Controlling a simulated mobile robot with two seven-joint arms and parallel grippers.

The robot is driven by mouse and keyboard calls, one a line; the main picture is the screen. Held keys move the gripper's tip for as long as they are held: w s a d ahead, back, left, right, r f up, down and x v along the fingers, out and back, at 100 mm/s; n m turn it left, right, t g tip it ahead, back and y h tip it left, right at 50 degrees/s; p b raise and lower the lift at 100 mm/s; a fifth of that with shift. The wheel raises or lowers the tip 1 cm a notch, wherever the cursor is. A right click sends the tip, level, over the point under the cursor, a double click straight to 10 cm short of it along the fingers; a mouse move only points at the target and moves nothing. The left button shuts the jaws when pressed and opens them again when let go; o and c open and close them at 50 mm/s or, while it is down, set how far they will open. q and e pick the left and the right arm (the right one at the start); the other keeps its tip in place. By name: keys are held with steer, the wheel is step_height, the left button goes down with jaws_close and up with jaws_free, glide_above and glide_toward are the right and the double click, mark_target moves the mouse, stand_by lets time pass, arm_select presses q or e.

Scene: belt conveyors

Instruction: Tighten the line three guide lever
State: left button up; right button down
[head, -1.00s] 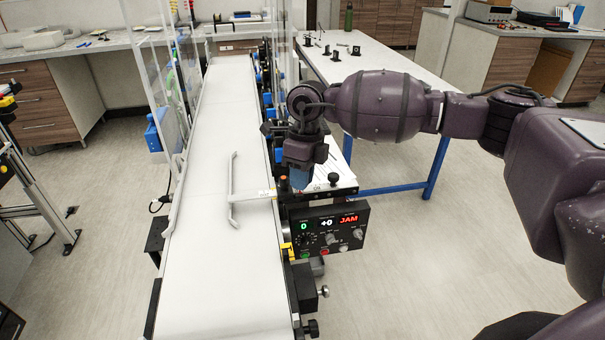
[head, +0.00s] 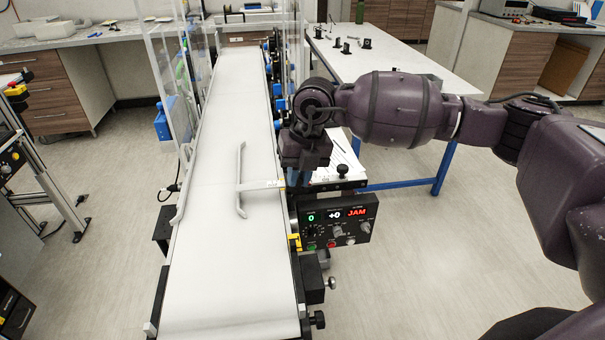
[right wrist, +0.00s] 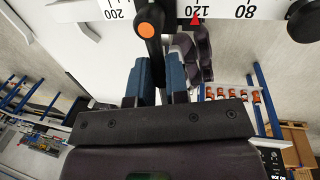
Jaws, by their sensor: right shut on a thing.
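The guide lever (right wrist: 149,48) is a black handle with an orange cap, seen at the top of the right wrist view. My right gripper (right wrist: 160,75) has blue fingers, one on each side of the lever, and is shut on it. In the head view my right gripper (head: 298,178) is low beside the belt's right edge, and my wrist hides the lever there. The white guide rail (head: 241,180) stands over the belt, on a crossbar that runs under the gripper. A scale (right wrist: 222,10) shows a red pointer near 120. My left gripper is not in view.
The control panel (head: 335,221) below the gripper shows 0, +0 and a red JAM. A black knob (head: 342,170) stands just right of the gripper. The white belt (head: 225,275) is bare. Clear guard panels (head: 165,65) stand at its left; a white table (head: 395,62) stands behind my arm.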

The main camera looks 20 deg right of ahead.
steer(key=shift+a+m, duration=0.25)
steer(key=shift+m, duration=0.45)
steer(key=c, duration=1.1)
jaws_free()
steer(key=shift+r, duration=0.1)
step_height(320, 180, up, 10)
steer(key=d, duration=0.2)
steer(key=shift+s+r+b, duration=0.25)
steer(key=shift+s+b, duration=0.05)
steer(key=shift+b, duration=0.1)
